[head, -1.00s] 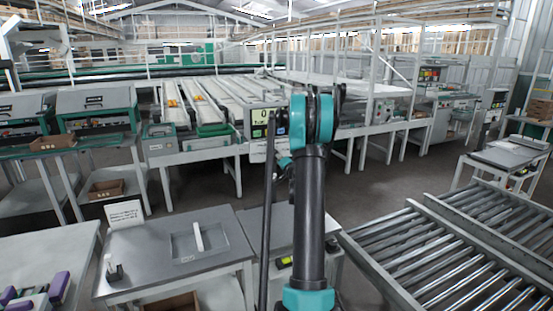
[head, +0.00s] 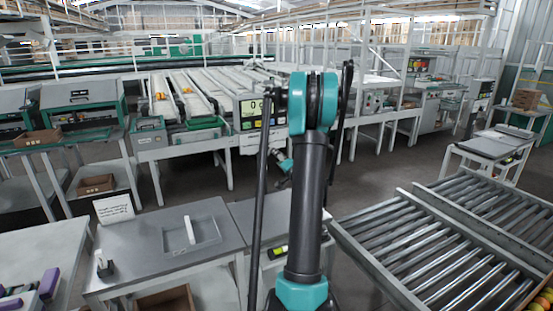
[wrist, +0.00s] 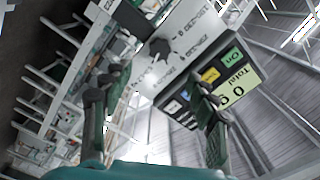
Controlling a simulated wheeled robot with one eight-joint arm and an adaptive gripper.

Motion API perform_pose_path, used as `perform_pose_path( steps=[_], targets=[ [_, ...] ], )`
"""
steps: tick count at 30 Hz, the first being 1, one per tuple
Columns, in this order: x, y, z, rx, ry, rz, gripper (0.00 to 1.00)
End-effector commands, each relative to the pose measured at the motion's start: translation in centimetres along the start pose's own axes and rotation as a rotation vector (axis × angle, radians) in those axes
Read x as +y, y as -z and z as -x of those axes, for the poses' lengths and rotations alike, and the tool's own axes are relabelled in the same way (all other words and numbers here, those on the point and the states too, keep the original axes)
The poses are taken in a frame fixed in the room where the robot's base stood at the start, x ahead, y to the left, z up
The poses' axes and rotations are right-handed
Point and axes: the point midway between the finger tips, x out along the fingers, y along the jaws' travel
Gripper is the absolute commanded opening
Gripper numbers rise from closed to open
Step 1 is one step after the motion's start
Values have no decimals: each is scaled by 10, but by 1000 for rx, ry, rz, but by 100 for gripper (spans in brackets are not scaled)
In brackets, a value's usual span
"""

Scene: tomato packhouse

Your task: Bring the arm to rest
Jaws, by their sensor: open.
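My arm (head: 308,190) stands upright in the middle of the head view, with its teal elbow at the top. My gripper (wrist: 158,80) shows in the wrist view with its two fingers spread apart and nothing between them. In the head view most of the far part of my arm is hidden behind the elbow and upright link. A display panel (wrist: 205,85) with coloured buttons and a reading labelled Total appears behind the fingers in the wrist view. I cannot tell how far it is from them. It also shows beside my elbow in the head view (head: 252,113).
A grey table (head: 150,250) with a shallow recessed tray stands at the lower left. A roller conveyor (head: 420,235) fills the lower right, with round fruit (head: 543,298) at the corner. Sorting lanes (head: 195,100) lie behind. Open floor (head: 370,185) shows beyond the conveyor.

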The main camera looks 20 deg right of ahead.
Motion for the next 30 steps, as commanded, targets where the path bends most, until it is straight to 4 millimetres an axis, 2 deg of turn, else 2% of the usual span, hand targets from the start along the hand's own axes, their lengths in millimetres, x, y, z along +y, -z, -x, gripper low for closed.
perform_pose_path(
  steps=[9,11,13,17,20,24,26,30],
  targets=[
    [-1,-2,0,-4,0,2,59],
    [-6,-8,1,-19,-2,10,59],
    [-17,-23,4,-59,-6,32,59],
    [-46,-74,18,-192,-29,108,59],
    [-68,-122,40,-320,-59,181,59],
    [-85,-182,82,-491,-116,286,59],
    [-89,-205,103,-561,-145,332,59],
    [-89,-250,159,-712,-226,443,59]
  ],
)
